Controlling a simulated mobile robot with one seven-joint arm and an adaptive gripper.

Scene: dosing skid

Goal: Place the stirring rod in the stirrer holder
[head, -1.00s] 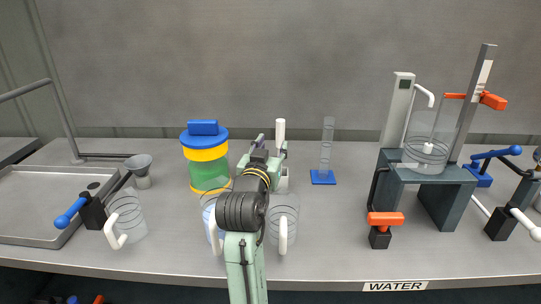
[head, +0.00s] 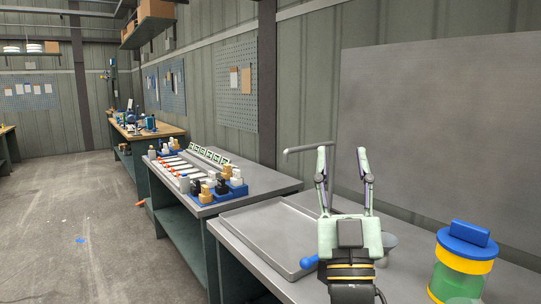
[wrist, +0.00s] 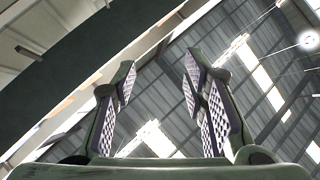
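My gripper (head: 343,152) is raised in front of the tray at the left part of the bench, its fingers pointing up. Its two fingers are spread apart with nothing between them. The wrist view also shows my gripper (wrist: 159,68) open and empty, with only roof beams and wall beyond it. The right part of the bench is outside the head view.
A jar with a blue lid (head: 463,246) stands at the lower right. A shallow grey tray (head: 245,216) lies left of my gripper, with a grey bent pipe (head: 300,149) above it. Another bench (head: 262,182) with small blocks stands farther left. The floor (head: 90,215) at left is open.

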